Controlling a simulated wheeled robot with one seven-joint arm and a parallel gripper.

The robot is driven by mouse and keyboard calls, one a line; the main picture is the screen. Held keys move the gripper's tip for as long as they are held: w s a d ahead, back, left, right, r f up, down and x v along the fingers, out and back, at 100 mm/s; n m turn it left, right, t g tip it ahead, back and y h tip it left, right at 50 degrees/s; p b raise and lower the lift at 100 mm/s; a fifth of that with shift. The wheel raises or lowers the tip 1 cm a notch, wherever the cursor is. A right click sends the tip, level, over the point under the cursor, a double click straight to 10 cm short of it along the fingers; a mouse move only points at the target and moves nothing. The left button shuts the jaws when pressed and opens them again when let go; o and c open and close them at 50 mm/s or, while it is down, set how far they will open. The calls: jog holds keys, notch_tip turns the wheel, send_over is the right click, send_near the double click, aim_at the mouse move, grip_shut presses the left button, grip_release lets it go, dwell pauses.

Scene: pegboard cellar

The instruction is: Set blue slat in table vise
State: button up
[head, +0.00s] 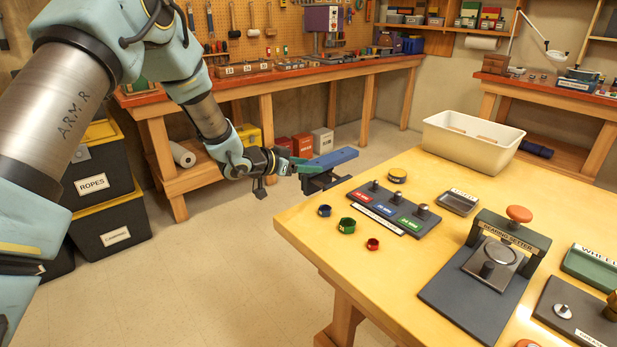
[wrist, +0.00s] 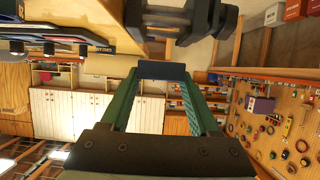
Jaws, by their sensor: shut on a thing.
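The blue slat (head: 333,158) is held out level at the near-left corner of the yellow table in the head view. My gripper (head: 306,166), with green fingers, is shut on its left end. In the wrist view the slat's dark blue end (wrist: 162,71) sits between the two green fingertips. The dark table vise (head: 320,184) is at the table corner, just below the slat in the head view. It also shows at the top of the wrist view (wrist: 188,20), apart from the slat there. I cannot tell how the slat lines up with the jaws.
A bearing setter (head: 490,268) and a white bin (head: 470,142) are farther right. The floor left of the table is clear.

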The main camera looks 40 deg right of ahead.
notch_tip(320, 180, down, 4)
jog(key=shift+f+p, duration=0.1)
jog(key=shift+p, duration=0.3)
jog(key=shift+f+b, duration=0.45)
jog(key=o, duration=1.4)
jog(key=shift+o, duration=0.2)
